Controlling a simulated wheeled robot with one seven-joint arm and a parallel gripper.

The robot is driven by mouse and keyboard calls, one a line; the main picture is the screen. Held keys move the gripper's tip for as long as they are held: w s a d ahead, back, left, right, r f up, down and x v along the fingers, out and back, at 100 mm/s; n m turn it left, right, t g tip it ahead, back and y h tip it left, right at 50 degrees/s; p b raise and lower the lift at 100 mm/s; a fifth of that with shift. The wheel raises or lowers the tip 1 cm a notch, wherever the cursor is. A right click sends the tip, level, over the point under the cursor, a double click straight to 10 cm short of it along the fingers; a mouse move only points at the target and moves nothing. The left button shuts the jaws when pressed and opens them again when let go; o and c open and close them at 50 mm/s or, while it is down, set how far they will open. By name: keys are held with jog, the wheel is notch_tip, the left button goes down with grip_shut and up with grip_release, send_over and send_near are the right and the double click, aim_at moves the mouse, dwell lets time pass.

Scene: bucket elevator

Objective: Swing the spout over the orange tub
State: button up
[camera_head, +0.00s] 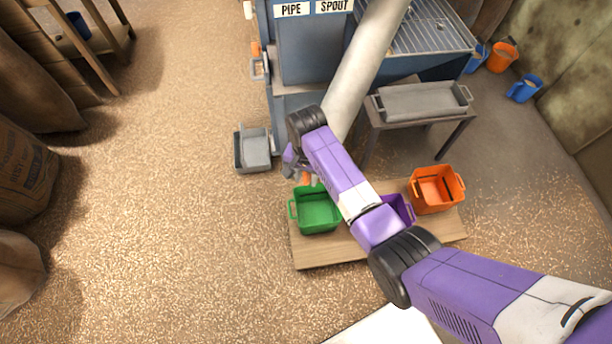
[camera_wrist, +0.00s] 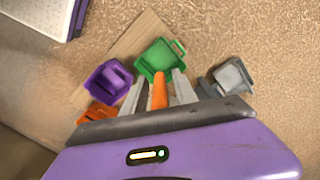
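The pale grey spout pipe (camera_head: 362,68) slopes down from the blue machine; its lower end is hidden behind my arm. The orange tub (camera_head: 437,190) stands at the right of a wooden board; it also shows partly hidden in the wrist view (camera_wrist: 97,113). The green tub (camera_head: 317,212) stands at the left, just below my gripper (camera_head: 302,170). The purple tub (camera_head: 402,206) is between them, partly behind my arm. In the wrist view, an orange bar (camera_wrist: 159,92) lies between my open fingers (camera_wrist: 158,78), with narrow gaps on both sides. Its link to the spout is hidden.
The wooden board (camera_head: 318,252) carries the tubs. A grey bin (camera_head: 254,149) sits on the floor left of the machine (camera_head: 302,60). A small table with a grey tray (camera_head: 422,101) stands behind the orange tub. The floor at the left is mostly clear.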

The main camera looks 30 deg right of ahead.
grip_shut()
jog(key=shift+r, duration=0.1)
dwell(1.1)
